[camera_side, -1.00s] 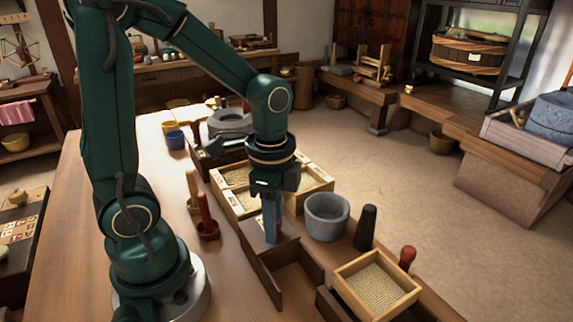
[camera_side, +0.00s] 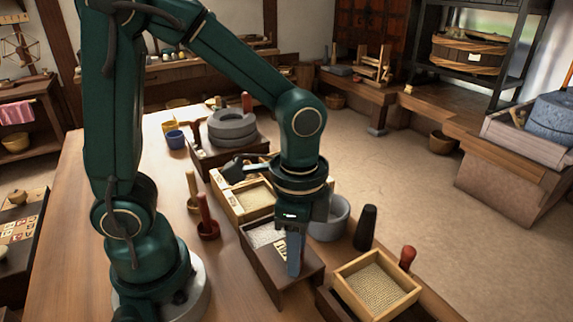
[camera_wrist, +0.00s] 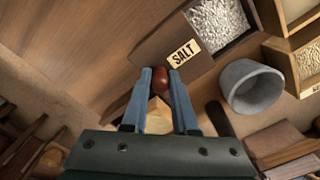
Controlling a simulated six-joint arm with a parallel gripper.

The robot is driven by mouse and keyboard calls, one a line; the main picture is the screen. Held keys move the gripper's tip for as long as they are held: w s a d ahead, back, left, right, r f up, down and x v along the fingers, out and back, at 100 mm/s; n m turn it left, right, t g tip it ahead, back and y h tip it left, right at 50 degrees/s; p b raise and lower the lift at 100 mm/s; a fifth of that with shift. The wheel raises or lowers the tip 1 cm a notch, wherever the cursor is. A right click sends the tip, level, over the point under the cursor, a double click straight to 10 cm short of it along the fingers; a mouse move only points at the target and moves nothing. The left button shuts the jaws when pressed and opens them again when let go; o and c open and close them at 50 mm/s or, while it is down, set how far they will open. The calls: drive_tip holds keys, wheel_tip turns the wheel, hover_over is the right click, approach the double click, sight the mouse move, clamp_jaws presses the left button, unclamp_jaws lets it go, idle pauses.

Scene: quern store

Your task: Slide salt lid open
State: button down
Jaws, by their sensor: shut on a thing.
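The dark wooden salt box (camera_side: 249,255) stands on the bench, with white salt (camera_side: 262,235) showing in its rear part. Its dark lid (camera_side: 312,268) lies toward the front, clear of that opening, with a pale SALT label (camera_side: 281,250). In the wrist view the label (camera_wrist: 184,55) sits between my fingers and the exposed salt (camera_wrist: 218,22). A red-brown knob (camera_wrist: 160,78) is between the fingertips. My gripper (camera_side: 294,272) points down over the lid and is shut on the knob. It also shows in the wrist view (camera_wrist: 160,82). The fingers hide the knob in the side view.
A grey stone bowl (camera_side: 338,225) stands close right of my gripper. A dark pestle (camera_side: 365,228) and a grain tray (camera_side: 345,278) are further right. Two small pestles (camera_side: 206,222) stand left of the box. Grain boxes (camera_side: 229,212) and a quern (camera_side: 232,125) are behind.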

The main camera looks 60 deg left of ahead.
drive_tip(key=c, duration=0.7)
unclamp_jaws()
drive_tip(key=shift+r, duration=2.6)
